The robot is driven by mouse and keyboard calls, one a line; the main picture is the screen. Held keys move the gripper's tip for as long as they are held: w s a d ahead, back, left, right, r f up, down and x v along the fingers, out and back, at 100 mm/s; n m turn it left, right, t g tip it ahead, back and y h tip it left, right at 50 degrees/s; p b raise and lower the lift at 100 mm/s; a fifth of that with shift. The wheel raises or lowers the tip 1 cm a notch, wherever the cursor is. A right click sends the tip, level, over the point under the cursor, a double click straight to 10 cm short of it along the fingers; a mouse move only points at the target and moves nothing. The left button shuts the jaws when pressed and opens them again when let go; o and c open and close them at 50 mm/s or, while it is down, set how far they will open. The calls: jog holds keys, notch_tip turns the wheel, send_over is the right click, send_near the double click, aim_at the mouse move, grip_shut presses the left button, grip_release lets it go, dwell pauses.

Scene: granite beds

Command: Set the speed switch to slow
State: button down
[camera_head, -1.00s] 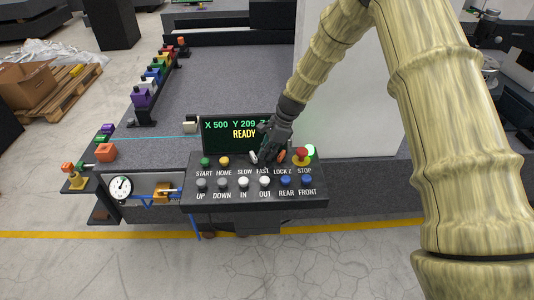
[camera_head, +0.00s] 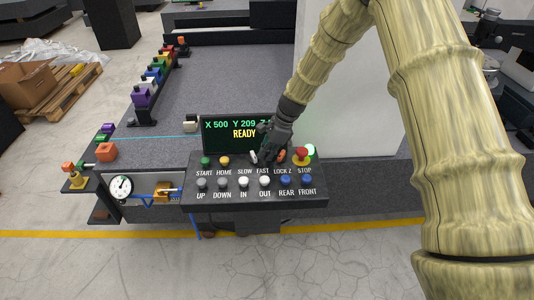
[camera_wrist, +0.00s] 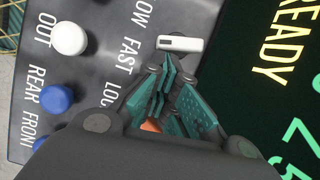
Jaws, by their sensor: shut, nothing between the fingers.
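The speed switch (camera_head: 254,157) is a small white lever on the dark control panel (camera_head: 195,195), above the SLOW and FAST labels. In the wrist view the white lever (camera_wrist: 182,43) lies just beyond my fingertips, near the FAST label. Which side it is set to is hard to tell. My gripper (camera_head: 267,154) is shut and empty, just right of the lever and low over the panel. In the wrist view the closed fingers (camera_wrist: 172,66) point at the lever, with a small gap or light contact that I cannot tell apart.
An orange-red lever (camera_head: 282,156) by LOCK Z is close to the right of my fingers. The display (camera_head: 225,135) reading READY rises behind. Several push buttons fill the panel front.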

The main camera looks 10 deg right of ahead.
jog(key=shift+s+a+m+t+h+p, duration=0.1)
jog(key=shift+s+a+m+t+p, duration=0.15)
jog(key=shift+m, duration=0.6)
jog(key=shift+s+a+m+t+h+p, duration=0.1)
jog(key=shift+s+m+t+p, duration=0.3)
jog(key=shift+m, duration=0.4)
jog(key=shift+s+a+m+t+h+p, duration=0.1)
jog(key=shift+s+a+m+t+p, duration=0.15)
jog(key=shift+m, duration=0.6)
dwell(0.5)
jog(key=shift+w, duration=0.2)
jog(key=shift+w+r+p, duration=0.1)
jog(key=shift+w+p, duration=0.35)
jog(key=shift+w, duration=0.15)
jog(key=shift+r, duration=0.1)
jog(key=shift+w+r+p, duration=0.15)
jog(key=shift+r+p, duration=0.5)
jog(key=p+v, duration=0.6)
jog(key=v, duration=0.2)
jog(key=shift+s+d, duration=0.45)
jog(key=shift+d, duration=0.05)
